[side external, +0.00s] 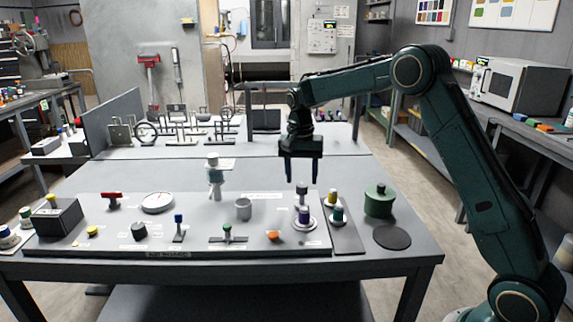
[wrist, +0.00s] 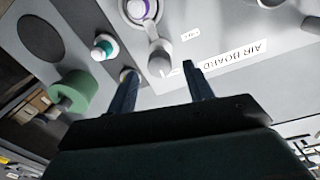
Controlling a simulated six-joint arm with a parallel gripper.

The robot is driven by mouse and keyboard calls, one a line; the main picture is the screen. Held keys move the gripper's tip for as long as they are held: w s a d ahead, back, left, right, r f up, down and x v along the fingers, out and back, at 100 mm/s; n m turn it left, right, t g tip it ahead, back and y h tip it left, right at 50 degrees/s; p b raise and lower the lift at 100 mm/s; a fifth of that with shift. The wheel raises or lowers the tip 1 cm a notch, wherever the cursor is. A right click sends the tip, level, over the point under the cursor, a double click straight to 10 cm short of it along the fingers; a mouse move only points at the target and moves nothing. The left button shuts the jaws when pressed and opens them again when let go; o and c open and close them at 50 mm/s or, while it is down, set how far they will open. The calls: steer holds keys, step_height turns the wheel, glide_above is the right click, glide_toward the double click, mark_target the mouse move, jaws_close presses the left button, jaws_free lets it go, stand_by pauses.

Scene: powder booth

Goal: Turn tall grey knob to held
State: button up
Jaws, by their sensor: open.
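The tall grey knob (side external: 302,189) stands upright near the right end of the grey board (side external: 205,240). In the wrist view its rounded grey top (wrist: 160,63) shows between and just beyond the fingertips. My gripper (side external: 302,181) points straight down above the knob, with its two dark fingers apart, one to each side. In the wrist view my gripper (wrist: 160,72) is open, with nothing held between the fingers. I cannot tell whether either finger touches the knob. A small label beside the knob is too small to read.
A teal-topped jar (side external: 337,215) and a yellow-topped jar (side external: 333,196) stand just right. A green canister (side external: 379,202) and dark disc (side external: 392,237) are farther right. A grey cup (side external: 243,209) stands left.

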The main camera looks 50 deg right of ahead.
step_height(320, 180, up, 11)
steer(key=shift+w+a+r, duration=0.15)
steer(key=shift+w, duration=0.05)
stand_by(0.4)
stand_by(0.4)
steer(key=s+a+r+n+t, duration=0.2)
steer(key=s+a+r+n, duration=0.15)
steer(key=s, duration=0.45)
steer(key=s+a+r+n+t, duration=0.15)
steer(key=s+r, duration=0.25)
steer(key=s, duration=0.5)
steer(key=s+a+f+n+t, duration=0.1)
steer(key=s+a+f+n, duration=0.1)
steer(key=s, duration=0.6)
steer(key=s+a+f+n+t, duration=0.1)
steer(key=s+a+f+n, duration=0.2)
steer(key=s, duration=0.6)
step_height(320, 180, down, 3)
steer(key=shift+s+a+r+n, duration=0.2)
steer(key=shift+s+n, duration=0.1)
steer(key=shift+n, duration=0.4)
